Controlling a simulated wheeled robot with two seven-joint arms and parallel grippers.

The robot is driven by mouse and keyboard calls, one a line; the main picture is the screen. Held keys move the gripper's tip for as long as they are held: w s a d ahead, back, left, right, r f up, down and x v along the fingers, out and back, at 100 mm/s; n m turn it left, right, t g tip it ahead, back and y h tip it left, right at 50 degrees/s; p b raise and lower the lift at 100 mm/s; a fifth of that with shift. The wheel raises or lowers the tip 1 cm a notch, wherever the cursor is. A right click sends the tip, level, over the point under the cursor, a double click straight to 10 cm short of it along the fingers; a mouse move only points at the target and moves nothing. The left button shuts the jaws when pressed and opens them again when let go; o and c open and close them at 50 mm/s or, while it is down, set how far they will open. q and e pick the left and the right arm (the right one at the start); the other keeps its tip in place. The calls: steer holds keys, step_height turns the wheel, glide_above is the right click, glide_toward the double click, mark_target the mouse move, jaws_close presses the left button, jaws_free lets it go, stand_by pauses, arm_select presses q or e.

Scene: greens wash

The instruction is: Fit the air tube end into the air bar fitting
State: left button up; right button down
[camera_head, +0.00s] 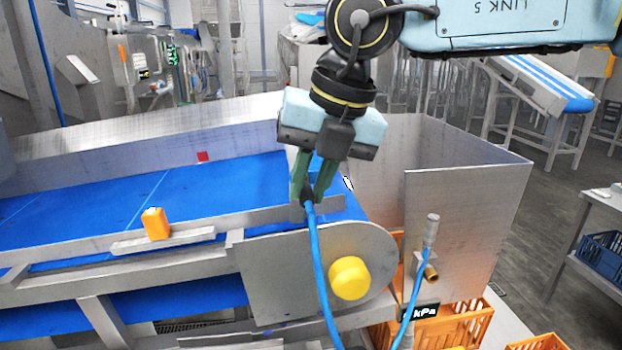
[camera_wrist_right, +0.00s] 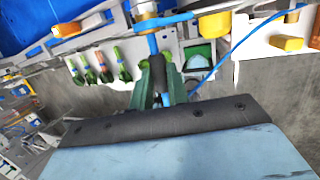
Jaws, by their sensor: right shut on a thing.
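My right gripper (camera_head: 308,192) points down in front of the conveyor's end plate, its green fingers shut on the dark end piece of a blue air tube (camera_head: 319,265). The tube hangs down from the fingers and leaves the bottom of the head view. In the wrist view the right gripper (camera_wrist_right: 163,95) grips the dark sleeve (camera_wrist_right: 158,70), with blue tube beyond it. A brass fitting (camera_head: 431,273) sits on the steel side panel at the right, apart from the gripper. Which part is the air bar fitting is unclear. My left gripper is not in view.
A yellow knob (camera_head: 349,278) sticks out of the end plate, right of the tube. Another blue tube (camera_head: 410,312) runs beside the brass fitting, above a kPa display (camera_head: 420,312). Orange crates (camera_head: 465,330) stand below. A blue belt (camera_head: 90,210) carries on to the left.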

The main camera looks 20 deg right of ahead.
steer(key=shift+w+d+r+p, duration=0.1)
steer(key=shift+w+p, duration=0.4)
steer(key=shift+w, duration=0.1)
steer(key=c, duration=1.7)
jaws_free()
steer(key=shift+c, duration=0.2)
steer(key=o, duration=0.5)
steer(key=shift+w, duration=0.25)
steer(key=shift+c, duration=0.2)
steer(key=shift+s, duration=0.1)
steer(key=shift+s, duration=0.1)
